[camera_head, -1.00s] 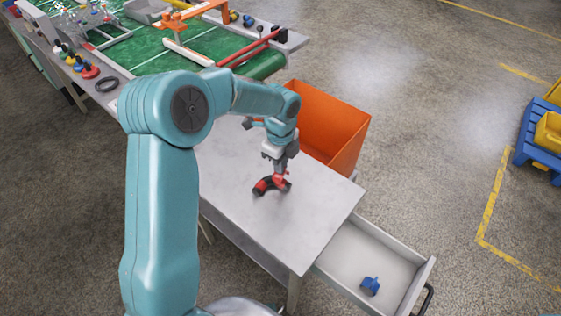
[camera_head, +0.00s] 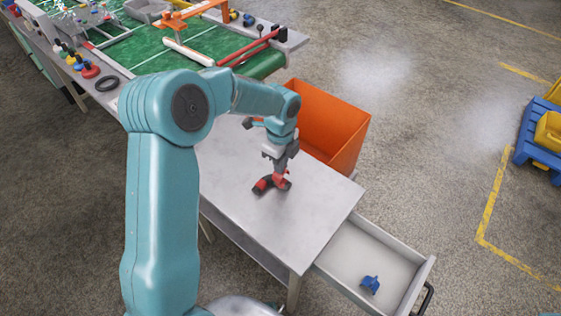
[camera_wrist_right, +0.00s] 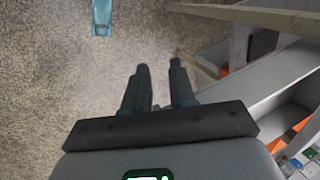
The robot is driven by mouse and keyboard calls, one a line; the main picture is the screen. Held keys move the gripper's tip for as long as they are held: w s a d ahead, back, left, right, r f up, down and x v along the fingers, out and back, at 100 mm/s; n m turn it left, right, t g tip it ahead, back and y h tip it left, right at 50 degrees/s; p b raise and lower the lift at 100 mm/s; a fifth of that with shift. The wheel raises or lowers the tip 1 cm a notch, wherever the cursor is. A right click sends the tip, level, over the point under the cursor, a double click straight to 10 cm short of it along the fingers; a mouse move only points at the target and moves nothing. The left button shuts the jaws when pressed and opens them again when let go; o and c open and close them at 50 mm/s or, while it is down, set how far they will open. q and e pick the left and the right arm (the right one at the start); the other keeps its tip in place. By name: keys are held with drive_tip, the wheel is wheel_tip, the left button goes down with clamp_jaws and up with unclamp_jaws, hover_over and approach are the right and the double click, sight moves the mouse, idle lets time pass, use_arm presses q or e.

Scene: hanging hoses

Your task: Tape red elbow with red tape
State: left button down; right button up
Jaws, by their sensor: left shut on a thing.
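The red elbow (camera_head: 263,184) is a small curved piece, red at its ends and dark between. It is on or just above the grey table top. My left gripper (camera_head: 281,178) comes down from above and is shut on its right end. The fingers hide part of that end, and I cannot make out tape on it. Several coloured pieces, white, yellow, blue and red (camera_head: 90,71), sit on the far bench's edge; I cannot tell if the red one is the tape. My right gripper (camera_wrist_right: 159,66) is open and empty, over bare floor in the right wrist view.
An orange bin (camera_head: 340,130) stands against the table's (camera_head: 235,160) far side. An open drawer (camera_head: 345,245) at the right holds a blue piece (camera_head: 370,284). A black ring (camera_head: 107,84) lies on the far bench. The table around the elbow is clear.

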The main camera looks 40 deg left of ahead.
use_arm(q)
drive_tip(key=shift+f, duration=0.1)
drive_tip(key=shift+f+b, duration=0.7)
drive_tip(key=shift+f, duration=0.3)
drive_tip(key=shift+f+b, duration=0.5)
drive_tip(key=shift+f, duration=0.3)
idle(0.5)
drive_tip(key=c, duration=1.2)
unclamp_jaws()
drive_tip(key=shift+r, duration=0.1)
wheel_tip(320, 180, up, 16)
drive_tip(key=p, duration=0.2)
drive_tip(key=shift+r, duration=0.15)
